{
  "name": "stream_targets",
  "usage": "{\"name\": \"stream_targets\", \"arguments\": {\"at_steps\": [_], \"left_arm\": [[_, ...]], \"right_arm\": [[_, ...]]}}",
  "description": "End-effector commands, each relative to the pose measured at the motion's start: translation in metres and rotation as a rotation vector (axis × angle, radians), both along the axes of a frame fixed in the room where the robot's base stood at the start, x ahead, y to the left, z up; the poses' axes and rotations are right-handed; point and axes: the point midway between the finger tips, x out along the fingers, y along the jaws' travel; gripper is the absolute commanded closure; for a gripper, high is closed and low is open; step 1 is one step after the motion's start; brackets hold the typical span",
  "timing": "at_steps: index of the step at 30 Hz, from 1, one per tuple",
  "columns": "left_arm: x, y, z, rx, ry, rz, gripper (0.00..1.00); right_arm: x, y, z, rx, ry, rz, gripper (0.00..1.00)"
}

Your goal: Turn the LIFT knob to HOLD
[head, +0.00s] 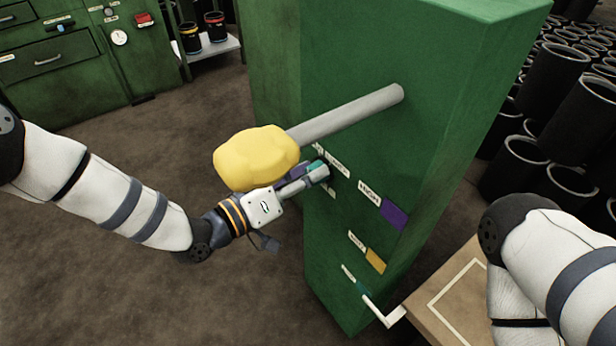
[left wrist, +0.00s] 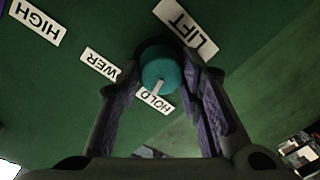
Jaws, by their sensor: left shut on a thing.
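The LIFT knob (left wrist: 161,69) is round and teal, with a white pointer mark, on the green panel. In the left wrist view the mark points down at the HOLD label (left wrist: 155,102). The LIFT label (left wrist: 186,24) is above the knob; a partly hidden label (left wrist: 101,66) reading "WER" lies to its left. My left gripper (head: 318,172) is at the panel, its two fingers (left wrist: 162,88) on either side of the knob and shut on it. In the head view the knob is mostly hidden by the fingers. My right gripper is out of view.
A grey bar (head: 350,113) with a yellow lump (head: 256,158) juts from the green machine (head: 440,70) just above my left gripper. Purple (head: 394,213) and yellow (head: 375,261) plates and a white crank handle (head: 382,313) sit lower. Black sleeves (head: 555,75) crowd the right.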

Motion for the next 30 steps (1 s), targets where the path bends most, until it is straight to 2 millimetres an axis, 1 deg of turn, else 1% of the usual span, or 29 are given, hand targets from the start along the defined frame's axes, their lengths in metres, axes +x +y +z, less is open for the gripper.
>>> {"name": "stream_targets", "arguments": {"at_steps": [6,12,20,30], "left_arm": [[0.0007,0.0001,-0.0004,-0.081,0.107,0.0,0.94],[0.0008,0.0003,0.0002,-0.129,0.173,0.0,0.94],[0.0011,0.0003,0.0009,-0.155,0.208,0.0,0.94],[0.001,0.0001,0.0011,-0.158,0.212,-0.001,0.94]], "right_arm": [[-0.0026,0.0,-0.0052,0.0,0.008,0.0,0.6],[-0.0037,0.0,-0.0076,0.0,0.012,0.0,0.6],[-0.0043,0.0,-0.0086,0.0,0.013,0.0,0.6],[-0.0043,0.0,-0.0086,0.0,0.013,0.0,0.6]]}}
